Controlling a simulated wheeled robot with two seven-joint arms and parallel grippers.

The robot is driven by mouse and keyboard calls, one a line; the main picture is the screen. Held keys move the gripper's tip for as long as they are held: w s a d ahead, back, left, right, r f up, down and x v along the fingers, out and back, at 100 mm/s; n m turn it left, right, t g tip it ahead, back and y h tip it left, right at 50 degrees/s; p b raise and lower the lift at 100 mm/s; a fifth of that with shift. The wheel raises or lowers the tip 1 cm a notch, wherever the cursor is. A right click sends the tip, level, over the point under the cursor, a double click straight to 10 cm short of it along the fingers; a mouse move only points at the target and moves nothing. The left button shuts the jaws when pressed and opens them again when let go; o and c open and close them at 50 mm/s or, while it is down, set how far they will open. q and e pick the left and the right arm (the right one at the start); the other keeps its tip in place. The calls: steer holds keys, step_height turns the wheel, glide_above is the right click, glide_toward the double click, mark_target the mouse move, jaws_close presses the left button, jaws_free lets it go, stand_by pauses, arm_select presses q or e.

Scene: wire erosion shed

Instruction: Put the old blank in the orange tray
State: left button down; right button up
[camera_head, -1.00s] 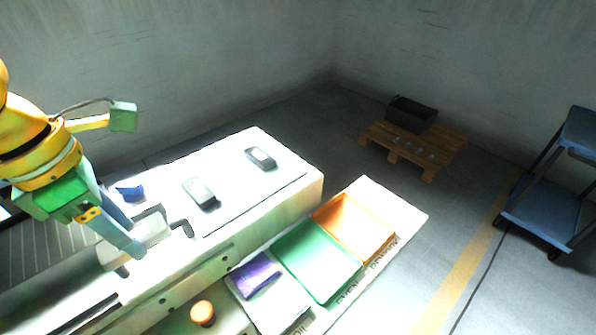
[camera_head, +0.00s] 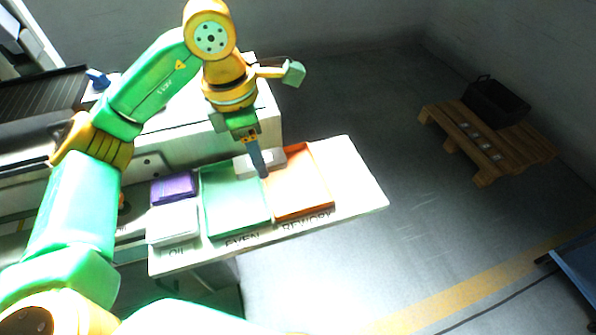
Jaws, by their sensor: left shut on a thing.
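My left gripper (camera_head: 261,170) points down and is shut on a pale grey-white block, the old blank (camera_head: 245,164). The blank shows on both sides of the finger, near the far edges of the trays. The orange tray (camera_head: 318,193) is at the right end of the white board, above the word REWORK. The blank overlaps the border between the orange tray and the green tray (camera_head: 237,214) in the picture. I cannot tell whether it touches either tray. My right gripper is not in view.
Left of the green tray are a purple pad (camera_head: 174,189) and a white tray (camera_head: 172,222). The white board (camera_head: 358,186) has bare room at its right end. The pale machine bed is behind. A wooden pallet (camera_head: 468,139) with a black crate (camera_head: 497,101) stands at the right.

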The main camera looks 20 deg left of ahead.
arm_select(q)
glide_above(293, 180)
steer(key=f, duration=0.5)
steer(key=shift+s+a+f+p, duration=0.2)
steer(key=shift+s+f+p, duration=0.1)
steer(key=shift+f+p, duration=0.1)
steer(key=f, duration=0.1)
steer(key=f+p, duration=0.1)
steer(key=f, duration=0.1)
steer(key=shift+w+f, duration=0.2)
steer(key=shift+f, duration=0.1)
steer(key=shift+d+f, duration=0.1)
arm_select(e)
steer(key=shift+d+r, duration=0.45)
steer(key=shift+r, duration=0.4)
arm_select(q)
steer(key=shift+f+b, duration=0.2)
steer(key=shift+b, duration=0.1)
steer(key=shift+c, duration=1.7)
jaws_free()
steer(key=shift+r, duration=0.1)
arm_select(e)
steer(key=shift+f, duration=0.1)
